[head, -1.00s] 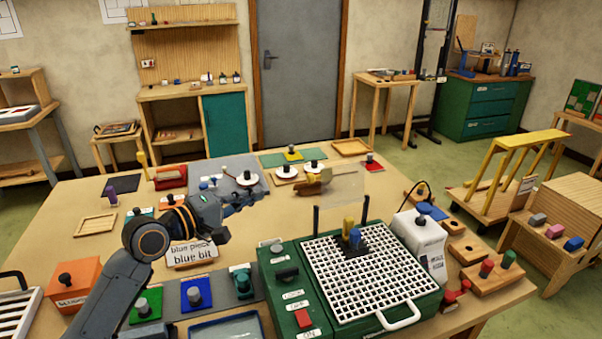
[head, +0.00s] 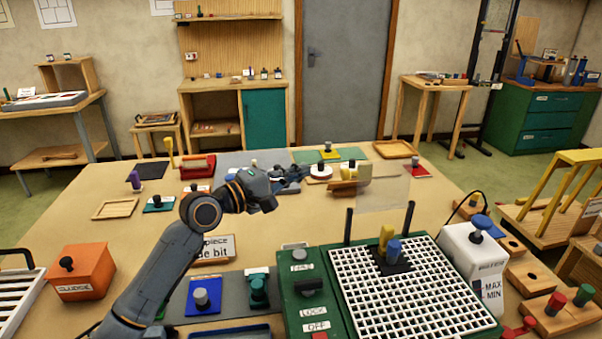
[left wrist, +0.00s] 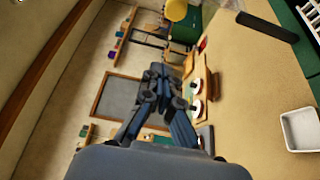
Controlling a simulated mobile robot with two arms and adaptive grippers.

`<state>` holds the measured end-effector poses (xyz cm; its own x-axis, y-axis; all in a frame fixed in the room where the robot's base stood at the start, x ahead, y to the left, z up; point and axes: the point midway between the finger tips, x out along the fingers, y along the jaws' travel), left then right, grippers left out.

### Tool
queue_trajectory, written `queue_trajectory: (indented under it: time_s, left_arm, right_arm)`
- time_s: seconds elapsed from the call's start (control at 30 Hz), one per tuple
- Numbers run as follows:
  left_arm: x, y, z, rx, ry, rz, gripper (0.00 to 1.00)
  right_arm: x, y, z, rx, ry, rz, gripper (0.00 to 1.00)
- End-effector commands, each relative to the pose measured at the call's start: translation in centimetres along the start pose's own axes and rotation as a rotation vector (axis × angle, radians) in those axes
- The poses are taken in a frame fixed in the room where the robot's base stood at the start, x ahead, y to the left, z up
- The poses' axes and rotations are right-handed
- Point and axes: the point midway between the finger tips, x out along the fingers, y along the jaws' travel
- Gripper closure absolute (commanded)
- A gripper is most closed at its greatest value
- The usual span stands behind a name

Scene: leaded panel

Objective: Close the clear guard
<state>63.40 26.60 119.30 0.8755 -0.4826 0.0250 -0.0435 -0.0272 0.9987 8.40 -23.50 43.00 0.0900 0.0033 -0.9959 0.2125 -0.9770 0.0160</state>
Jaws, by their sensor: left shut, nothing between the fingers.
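The clear guard (head: 384,194) is a faint transparent panel. It stands raised at the back of the green machine (head: 298,318), behind the white grid and near two black posts. A yellow piece and a blue piece (head: 393,251) stand on a black patch of the grid. My left gripper (head: 300,174) is shut and empty, to the left of the guard over the far part of the table, apart from the guard. Its closed fingers show in the left wrist view (left wrist: 165,75). My right gripper is not in view.
A white box with a blue knob (head: 474,248) stands right of the grid. Discs (head: 320,171) and a wooden piece (head: 345,186) are near the left gripper. An orange box (head: 82,272) stands at left.

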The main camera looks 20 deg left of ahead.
Motion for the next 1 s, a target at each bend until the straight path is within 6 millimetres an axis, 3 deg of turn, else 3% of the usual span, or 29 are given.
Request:
queue_trajectory:
  time_s: [0.1,0.37,0.63,1.0]
  left_arm:
    - [2.7,0.6,0.0,-0.003,-0.001,0.004,1.00]
    - [7.5,0.4,0.0,-0.001,0.000,0.001,1.00]
    - [6.0,0.2,3.2,0.000,-0.001,0.000,1.00]
    - [5.8,0.0,3.8,0.001,0.001,0.000,1.00]
  right_arm:
    - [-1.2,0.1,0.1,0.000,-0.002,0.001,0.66]
    - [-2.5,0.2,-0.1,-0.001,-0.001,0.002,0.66]
    - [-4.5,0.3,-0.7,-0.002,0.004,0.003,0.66]
    - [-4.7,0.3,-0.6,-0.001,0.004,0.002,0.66]
